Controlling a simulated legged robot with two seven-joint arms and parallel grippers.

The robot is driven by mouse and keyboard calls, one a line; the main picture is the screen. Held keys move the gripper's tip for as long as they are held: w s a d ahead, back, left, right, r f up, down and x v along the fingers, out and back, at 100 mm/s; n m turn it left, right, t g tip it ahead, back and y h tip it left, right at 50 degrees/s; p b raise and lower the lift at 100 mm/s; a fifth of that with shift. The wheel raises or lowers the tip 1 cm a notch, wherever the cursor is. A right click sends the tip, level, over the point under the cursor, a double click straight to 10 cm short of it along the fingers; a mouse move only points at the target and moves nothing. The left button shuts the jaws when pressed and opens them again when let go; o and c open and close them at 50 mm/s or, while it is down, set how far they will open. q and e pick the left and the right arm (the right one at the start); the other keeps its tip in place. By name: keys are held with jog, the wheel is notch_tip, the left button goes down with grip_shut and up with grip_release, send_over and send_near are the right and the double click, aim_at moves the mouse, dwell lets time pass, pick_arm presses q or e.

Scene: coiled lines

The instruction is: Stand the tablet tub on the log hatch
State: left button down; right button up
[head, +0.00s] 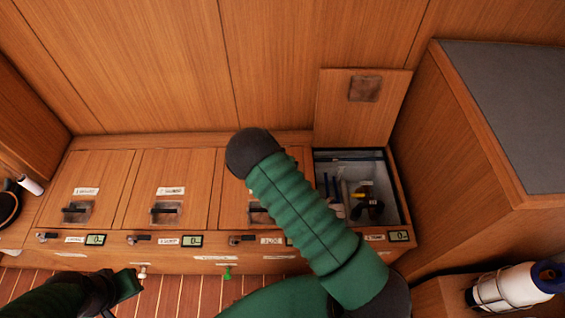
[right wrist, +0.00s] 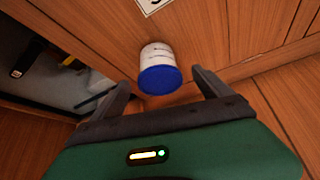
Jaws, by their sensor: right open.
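In the right wrist view, the tablet tub (right wrist: 157,70) is a short white tub with a blue lid and small dark print. It is against brown wood, and I cannot tell which panel it rests on. My right gripper (right wrist: 161,84) is open, one finger on each side of the tub, with a gap visible beside it. The head view does not show the tub or the right gripper; my green right arm blocks part of the bench. The log hatch (head: 234,188), third from left, is partly covered by that arm. My left gripper (head: 126,285) is low at left; its fingers are unclear.
The rightmost locker's lid (head: 335,105) is raised, and its bin (head: 388,205) holds loose items. Two closed hatches (head: 105,170) (head: 170,165) lie left. A blue-capped white bottle (head: 508,290) sits in a wire holder at right. A grey-topped cabinet (head: 520,110) stands behind it.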

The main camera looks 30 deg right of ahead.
jog(key=s+a+r+n+y, duration=0.1)
jog(key=s+a+r+n, duration=0.2)
jog(key=s+a+r, duration=0.2)
jog(key=s+a+r+n+g+y+p, duration=0.1)
jog(key=s+a+r, duration=0.4)
jog(key=s+r, duration=0.5)
jog(key=s+a+r+n+y, duration=0.2)
jog(key=s+a+r+n, duration=0.3)
jog(key=s+r, duration=0.3)
jog(key=shift+a+r+n+y+p, duration=0.25)
jog(key=shift+r+n+y+p, duration=0.05)
jog(key=shift+r+n+p, duration=0.15)
